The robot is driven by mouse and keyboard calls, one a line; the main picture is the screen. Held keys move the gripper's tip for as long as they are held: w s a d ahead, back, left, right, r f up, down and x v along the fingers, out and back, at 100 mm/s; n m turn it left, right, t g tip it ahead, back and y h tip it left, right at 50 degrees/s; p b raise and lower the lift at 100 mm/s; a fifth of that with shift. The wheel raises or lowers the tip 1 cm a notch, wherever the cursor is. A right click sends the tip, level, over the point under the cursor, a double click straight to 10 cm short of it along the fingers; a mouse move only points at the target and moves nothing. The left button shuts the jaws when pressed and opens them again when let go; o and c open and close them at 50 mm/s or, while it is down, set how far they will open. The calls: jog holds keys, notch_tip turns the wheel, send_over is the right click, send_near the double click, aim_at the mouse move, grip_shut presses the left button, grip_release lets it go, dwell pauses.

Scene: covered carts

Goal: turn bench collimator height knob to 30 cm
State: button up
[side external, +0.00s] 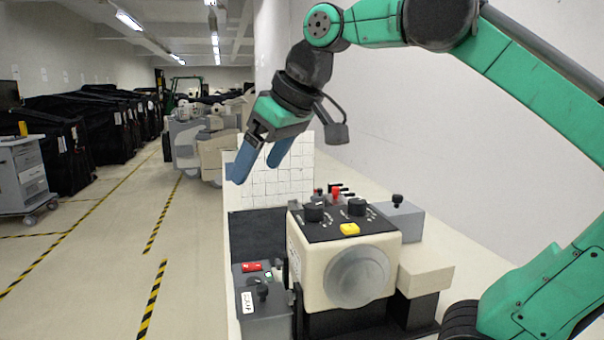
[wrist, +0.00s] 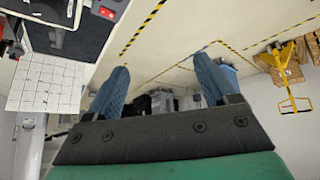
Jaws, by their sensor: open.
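The bench collimator (side external: 350,262) is a cream box with a round front window and a black top panel. Two black knobs stand on that panel, a left knob (side external: 314,212) and a right knob (side external: 357,206); I cannot read their scales or tell which sets height. My gripper (side external: 256,170) is open and empty, with blue fingers, up and to the left of the collimator and apart from it. In the wrist view my gripper (wrist: 164,85) points at the floor and far aisle. The collimator's knobs do not show clearly there.
A white tiled panel (side external: 277,172) stands behind the bench, close to my gripper. A grey control box (side external: 262,300) with a red switch sits left of the collimator. Black covered carts (side external: 100,125) line the far left. The striped floor aisle is clear.

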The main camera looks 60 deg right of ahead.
jog(key=s+d+n+g+h, duration=0.1)
jog(key=d+g, duration=0.3)
jog(key=d, duration=0.9)
jog(key=n+g+y, duration=0.1)
jog(key=n+g, duration=0.1)
jog(key=g, duration=0.1)
send_over(359, 200)
notch_tip(359, 200, down, 4)
jog(key=shift+a+f, duration=0.1)
jog(key=shift+f, duration=3.35)
grip_shut()
jog(key=shift+m, duration=0.3)
